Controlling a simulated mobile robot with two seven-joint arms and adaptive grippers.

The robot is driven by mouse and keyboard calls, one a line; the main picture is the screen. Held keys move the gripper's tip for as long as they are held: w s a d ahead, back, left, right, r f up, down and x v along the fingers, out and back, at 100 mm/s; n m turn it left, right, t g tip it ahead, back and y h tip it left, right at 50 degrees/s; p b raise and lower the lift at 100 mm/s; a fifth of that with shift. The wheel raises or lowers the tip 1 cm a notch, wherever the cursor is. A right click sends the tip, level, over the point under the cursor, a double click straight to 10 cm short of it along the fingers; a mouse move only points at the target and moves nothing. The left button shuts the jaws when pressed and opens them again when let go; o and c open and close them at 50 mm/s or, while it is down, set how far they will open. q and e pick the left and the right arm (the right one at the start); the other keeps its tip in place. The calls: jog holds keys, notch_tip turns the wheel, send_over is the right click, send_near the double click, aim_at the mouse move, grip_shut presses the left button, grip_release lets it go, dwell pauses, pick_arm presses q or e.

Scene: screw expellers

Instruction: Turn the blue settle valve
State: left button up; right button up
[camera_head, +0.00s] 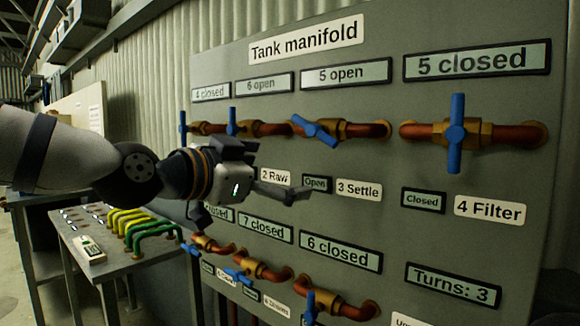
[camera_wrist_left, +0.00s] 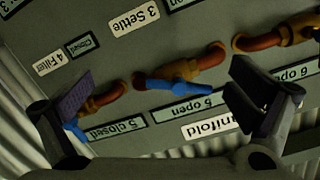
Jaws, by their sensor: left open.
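The blue settle valve handle (camera_head: 315,130) is a tilted bar on a brass valve body in the upper pipe row. The "5 open" display is above it; the "3 Settle" label (camera_head: 359,189) and a small "Open" display are below. My left gripper (camera_head: 285,190) is open and empty, below and left of that handle, in front of the panel. In the left wrist view, the settle handle (camera_wrist_left: 178,86) shows between my spread fingers (camera_wrist_left: 165,100), not touching them. The wrist view is roughly upside down. My right gripper is not in view.
The filter valve (camera_head: 456,133) stands upright to the right, with the raw valve (camera_head: 233,121) to the left. A lower row of blue valves (camera_head: 310,305) runs beneath my gripper. A console (camera_head: 110,235) with yellow and green handles stands at left.

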pick_arm(q)
jog(key=m+t, duration=0.1)
send_near(311, 131)
jog(key=shift+h, duration=0.3)
jog(key=x, duration=0.7)
jog(key=b+x, duration=0.1)
jog(key=x, duration=0.2)
jog(key=shift+w+f, duration=0.3)
jog(key=shift+w, duration=0.05)
jog(key=shift+w+d+r, duration=0.1)
jog(key=shift+w, duration=0.05)
jog(key=shift+r, duration=0.15)
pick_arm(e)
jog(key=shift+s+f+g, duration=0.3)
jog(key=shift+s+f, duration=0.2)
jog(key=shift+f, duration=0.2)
pick_arm(q)
jog(key=shift+c, duration=0.6)
jog(key=c, duration=0.8)
